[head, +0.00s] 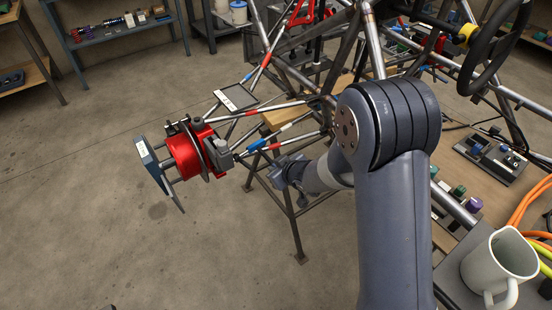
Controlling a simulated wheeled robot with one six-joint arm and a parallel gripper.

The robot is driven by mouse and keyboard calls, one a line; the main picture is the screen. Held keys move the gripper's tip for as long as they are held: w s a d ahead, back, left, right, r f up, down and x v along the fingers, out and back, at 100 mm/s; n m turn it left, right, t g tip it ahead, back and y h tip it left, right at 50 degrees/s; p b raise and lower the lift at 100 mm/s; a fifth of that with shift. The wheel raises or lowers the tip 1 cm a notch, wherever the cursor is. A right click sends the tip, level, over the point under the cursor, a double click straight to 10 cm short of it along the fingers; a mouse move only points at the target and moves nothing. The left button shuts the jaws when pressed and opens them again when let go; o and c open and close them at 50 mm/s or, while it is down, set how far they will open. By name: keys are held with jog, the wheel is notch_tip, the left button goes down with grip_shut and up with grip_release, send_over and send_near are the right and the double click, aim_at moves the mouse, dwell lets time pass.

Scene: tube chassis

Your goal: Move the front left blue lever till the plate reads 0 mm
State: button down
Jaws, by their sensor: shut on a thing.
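The red front left hub (183,157) with a dark disc hangs at the end of several thin rods. A blue-grey plate (157,170) stands upright on its outer side; a small pale label on it is too small to read. A blue lever piece (256,146) shows among the rods, just right of the hub. My gripper (273,168) reaches in from the right, below the rods, and is shut at the lever. Its fingertips are small and dark here, and the exact contact is partly hidden.
The tube chassis (372,40) and steering wheel (490,35) fill the upper right. A dark-framed panel (235,98) sits behind the rods. A stand's legs (293,225) are under the gripper. A mug (497,262) stands at lower right. The floor at left is clear.

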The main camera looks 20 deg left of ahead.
jog(key=shift+r+g+h+p, duration=0.35)
jog(key=shift+r+p, duration=0.25)
jog(key=shift+p, duration=1.4)
jog(key=c, duration=1.5)
grip_release()
jog(key=shift+o, duration=0.2)
jog(key=shift+s, duration=0.1)
jog(key=p+v, duration=0.2)
jog(key=v, duration=0.8)
jog(key=shift+s+r, duration=0.15)
jog(key=shift+r, duration=0.15)
jog(key=shift+f, duration=0.1)
